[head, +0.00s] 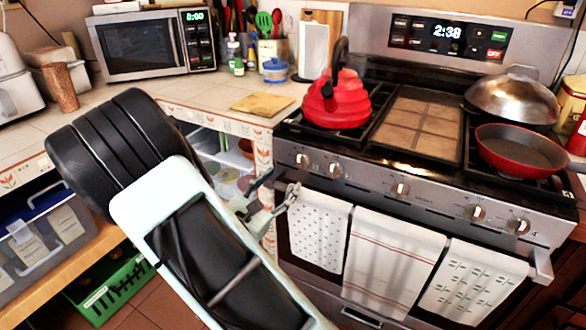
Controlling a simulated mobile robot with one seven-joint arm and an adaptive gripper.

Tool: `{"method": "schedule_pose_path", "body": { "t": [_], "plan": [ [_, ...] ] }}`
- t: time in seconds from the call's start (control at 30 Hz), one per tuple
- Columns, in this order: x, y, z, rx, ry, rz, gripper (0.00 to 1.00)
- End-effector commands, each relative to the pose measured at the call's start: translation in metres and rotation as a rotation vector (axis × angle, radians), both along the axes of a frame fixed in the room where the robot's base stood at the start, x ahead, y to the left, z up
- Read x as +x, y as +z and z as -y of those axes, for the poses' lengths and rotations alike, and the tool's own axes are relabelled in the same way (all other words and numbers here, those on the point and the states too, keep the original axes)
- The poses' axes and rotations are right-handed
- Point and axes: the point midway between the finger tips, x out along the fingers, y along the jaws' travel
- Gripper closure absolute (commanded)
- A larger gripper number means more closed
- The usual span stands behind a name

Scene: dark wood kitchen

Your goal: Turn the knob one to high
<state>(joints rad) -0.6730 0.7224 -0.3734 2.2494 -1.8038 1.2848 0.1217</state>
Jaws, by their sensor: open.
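The stove front carries a row of several silver knobs. The leftmost knob (302,160) is at the left end, with a second knob (335,170) close to its right. No number label is readable, so I cannot tell from markings which is knob one. My gripper (280,183) is open, with its fingers spread near the stove's left front edge. It appears below and left of the leftmost knob, apart from it in the picture. One fingertip overlaps the handle and towel area. The exact depth gap is hard to tell.
A red kettle (336,98) stands on the left burner, and a red pan (520,150) and a domed lid (513,97) are at the right. Towels (393,262) hang on the oven handle below the knobs. The counter (200,95) is left of the stove.

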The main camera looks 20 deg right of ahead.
Motion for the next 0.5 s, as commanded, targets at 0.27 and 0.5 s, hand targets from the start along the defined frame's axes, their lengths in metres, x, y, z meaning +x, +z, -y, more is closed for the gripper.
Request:
{"method": "schedule_pose_path", "body": {
  "t": [0.27,0.5],
  "plan": [
    [0.032,-0.001,0.044,0.002,-0.006,0.003,0.50],
    [0.053,0.000,0.069,0.002,-0.003,0.002,0.50]
  ]
}}
